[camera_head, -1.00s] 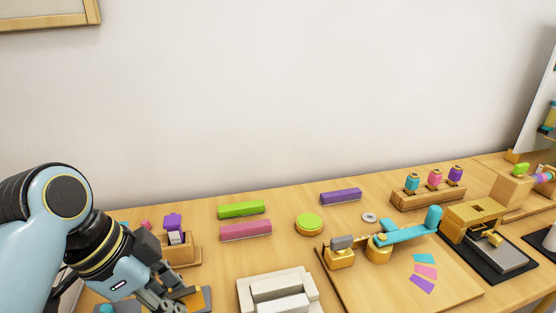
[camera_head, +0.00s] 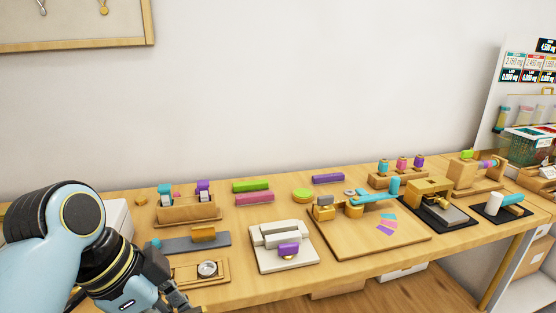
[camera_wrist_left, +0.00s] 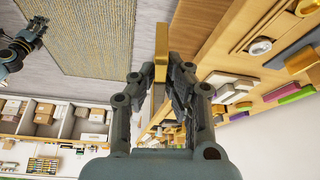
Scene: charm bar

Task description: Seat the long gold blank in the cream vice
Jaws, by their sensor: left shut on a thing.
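The cream vice (camera_head: 268,262) sits on the bench in the head view, with a purple knob (camera_head: 289,249) at its front; it also shows in the left wrist view (camera_wrist_left: 234,91). My left gripper (camera_head: 178,304) is low at the bench's front edge, left of the vice and apart from it. In the left wrist view it (camera_wrist_left: 160,72) is shut on a long gold blank (camera_wrist_left: 161,42), which sticks out past the fingertips. The blank is not visible in the head view. My right arm's end (camera_wrist_left: 38,24) shows small in the left wrist view; its jaw state is unclear.
A grey mat (camera_head: 180,245) with a gold block (camera_head: 204,233) lies left of the vice.

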